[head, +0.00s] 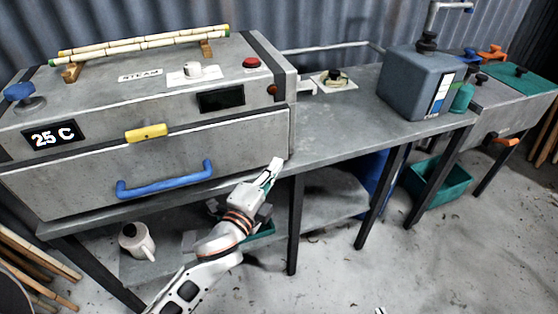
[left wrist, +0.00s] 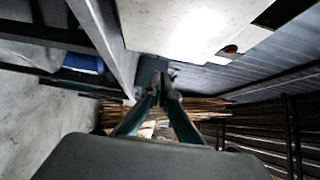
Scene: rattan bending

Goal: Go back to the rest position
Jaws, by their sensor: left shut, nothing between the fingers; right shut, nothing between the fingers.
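My left gripper (head: 274,166) is in front of the steam box (head: 75,165), near its lower right corner and to the right of the blue handle (head: 165,182). Its fingers are shut and empty. In the left wrist view the two fingers (left wrist: 160,90) meet at their tips with nothing between them. Only a small tip of my right gripper (head: 380,310) shows at the bottom edge of the head view; it is shut, and the rest of that arm is out of the picture.
The bench (head: 330,145) runs to the right with a grey tank (head: 415,85) on it. Two bamboo poles (head: 145,41) lie on wooden rests on the box. A white jug (head: 136,240) and a green crate (head: 440,180) are below. The floor (head: 340,265) in front is mostly clear.

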